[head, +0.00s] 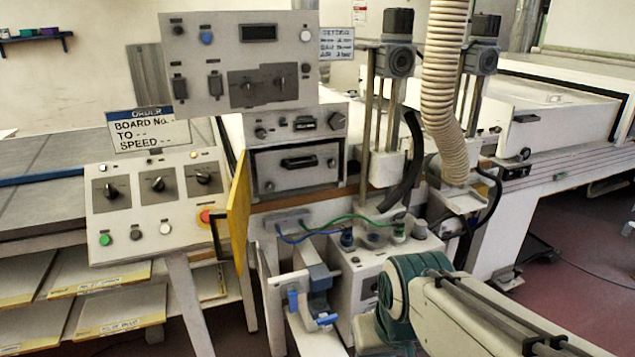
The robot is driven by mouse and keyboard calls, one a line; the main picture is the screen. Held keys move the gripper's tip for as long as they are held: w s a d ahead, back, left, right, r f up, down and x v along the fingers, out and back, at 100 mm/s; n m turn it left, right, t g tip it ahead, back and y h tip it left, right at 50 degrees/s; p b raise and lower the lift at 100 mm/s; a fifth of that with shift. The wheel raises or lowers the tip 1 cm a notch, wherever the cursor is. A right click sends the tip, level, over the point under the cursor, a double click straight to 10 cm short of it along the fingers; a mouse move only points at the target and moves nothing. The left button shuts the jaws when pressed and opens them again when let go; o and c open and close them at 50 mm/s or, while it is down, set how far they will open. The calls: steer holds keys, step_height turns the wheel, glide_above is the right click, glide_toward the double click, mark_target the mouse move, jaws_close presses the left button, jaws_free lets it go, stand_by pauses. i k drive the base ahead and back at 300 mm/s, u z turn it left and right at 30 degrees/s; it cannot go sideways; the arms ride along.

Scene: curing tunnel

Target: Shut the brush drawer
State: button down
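No drawer in view carries a brush label that I can read. A dark-framed drawer front (297,166) with a black handle sits under the control box at centre; I cannot tell whether it is fully in. Below it, a pale narrow panel (313,341) juts toward me and may be part of a pulled-out drawer. My gripper (310,310) seems to be the part with two blue tips over this panel. The tips stand apart and nothing clear shows between them; I cannot tell whether they touch the panel. My arm's teal joint hides the area to the right.
A yellow door (238,212) stands swung out left of the drawer front. A sloped control panel (155,205) with a red button is beside it. A white box (365,278) with blue and green cables stands right of my gripper. A ribbed hose (443,90) hangs at centre right.

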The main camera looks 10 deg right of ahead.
mark_target(307, 165)
steer(key=u, duration=0.55)
steer(key=i, duration=1.3)
steer(key=z, duration=0.15)
